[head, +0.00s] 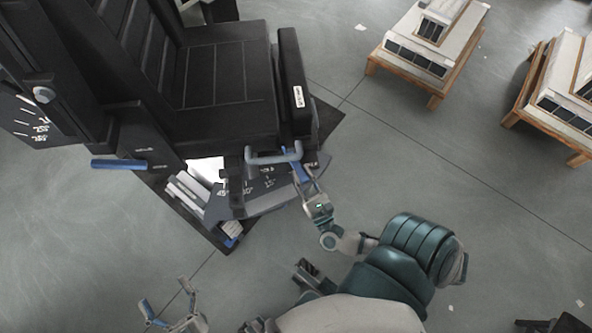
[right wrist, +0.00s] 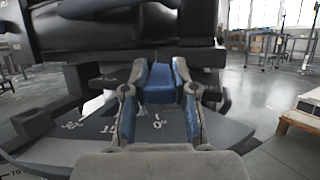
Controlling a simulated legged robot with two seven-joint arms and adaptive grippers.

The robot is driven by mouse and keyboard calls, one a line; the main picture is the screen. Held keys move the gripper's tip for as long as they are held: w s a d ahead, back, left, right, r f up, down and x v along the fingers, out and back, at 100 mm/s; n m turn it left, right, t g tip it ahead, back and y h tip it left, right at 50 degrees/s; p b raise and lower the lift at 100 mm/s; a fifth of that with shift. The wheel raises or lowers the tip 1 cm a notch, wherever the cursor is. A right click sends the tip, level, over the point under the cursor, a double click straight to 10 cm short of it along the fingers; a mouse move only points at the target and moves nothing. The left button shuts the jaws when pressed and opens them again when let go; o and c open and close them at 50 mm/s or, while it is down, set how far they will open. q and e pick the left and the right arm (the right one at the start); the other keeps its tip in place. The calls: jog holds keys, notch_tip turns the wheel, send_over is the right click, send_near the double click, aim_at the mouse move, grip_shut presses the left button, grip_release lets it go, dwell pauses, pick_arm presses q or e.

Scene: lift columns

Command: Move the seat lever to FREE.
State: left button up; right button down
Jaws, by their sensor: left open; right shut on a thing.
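The black seat (head: 225,80) fills the upper left of the head view. A blue lever (head: 118,164) stands out from a dark side panel beside the seat; the small white lettering near it is too small to read. A grey-blue handle (head: 262,158) sits at the seat's front edge, above a scale. My right gripper (head: 290,158) is at the handle's right part. In the right wrist view, my right gripper (right wrist: 158,85) is shut on a blue grip (right wrist: 160,92). My left gripper (head: 165,294) is open and empty, low in the head view, well apart from the seat.
A dark curved scale plate (right wrist: 70,150) is marked 30°, 15° and 0°. A dial panel (head: 35,112) stands at the far left. Wooden pallets with grey stepped loads (head: 425,45) stand at upper right. Grey floor (head: 450,180) is clear between them and me.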

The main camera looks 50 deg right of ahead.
jog(key=shift+s+d+y, duration=0.1)
jog(key=shift+d+y, duration=0.15)
jog(key=shift+y, duration=0.05)
jog(key=c, duration=0.9)
grip_release()
jog(key=v, duration=1.2)
jog(key=shift+d+f, duration=0.15)
jog(key=shift+f, duration=0.15)
